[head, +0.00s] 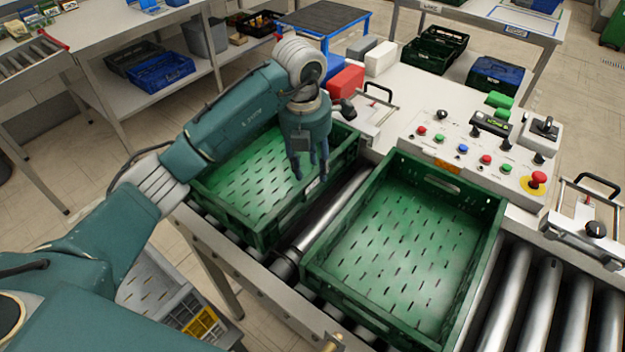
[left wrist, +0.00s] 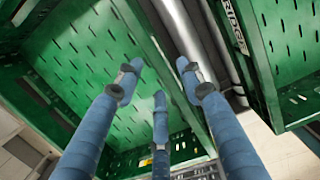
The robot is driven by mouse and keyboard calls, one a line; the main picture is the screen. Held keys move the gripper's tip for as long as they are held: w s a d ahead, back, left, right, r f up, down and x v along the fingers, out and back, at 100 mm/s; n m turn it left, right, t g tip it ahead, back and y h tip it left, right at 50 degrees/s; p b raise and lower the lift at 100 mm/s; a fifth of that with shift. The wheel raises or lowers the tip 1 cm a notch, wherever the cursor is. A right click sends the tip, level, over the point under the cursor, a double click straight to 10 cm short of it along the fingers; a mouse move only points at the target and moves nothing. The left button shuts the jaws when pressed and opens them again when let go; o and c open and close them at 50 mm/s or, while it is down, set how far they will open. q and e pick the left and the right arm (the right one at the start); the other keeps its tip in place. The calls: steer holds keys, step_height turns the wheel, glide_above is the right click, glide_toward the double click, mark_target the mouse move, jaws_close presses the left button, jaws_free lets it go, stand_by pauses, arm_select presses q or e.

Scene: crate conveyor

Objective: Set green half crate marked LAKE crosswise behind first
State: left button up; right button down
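Two open, empty green crates lie on the roller conveyor, the left crate (head: 262,236) and the right crate (head: 470,318), with a roller gap between them. My left gripper (head: 309,172) points down over the left crate's right-hand wall, its fingers spread and empty. In the left wrist view the fingers (left wrist: 160,92) are apart above that crate's slotted floor and wall (left wrist: 148,45); I cannot tell whether they touch. The other crate (left wrist: 262,75) there has a label seeming to read RIDGE. The left crate's label is too small to read. My right gripper is out of view.
A control panel (head: 470,160) with coloured buttons stands behind the right crate. A red box (head: 346,80) and a white box (head: 381,58) sit beyond the left crate. Bare rollers (head: 540,305) lie at right. A back table edge has a small label seeming to read LAKE (head: 431,8).

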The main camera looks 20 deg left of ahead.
arm_select(q)
steer(key=r, duration=0.2)
steer(key=r+b, duration=0.1)
steer(key=r, duration=0.3)
steer(key=shift+s+a+r, duration=0.15)
steer(key=shift+s+r, duration=0.25)
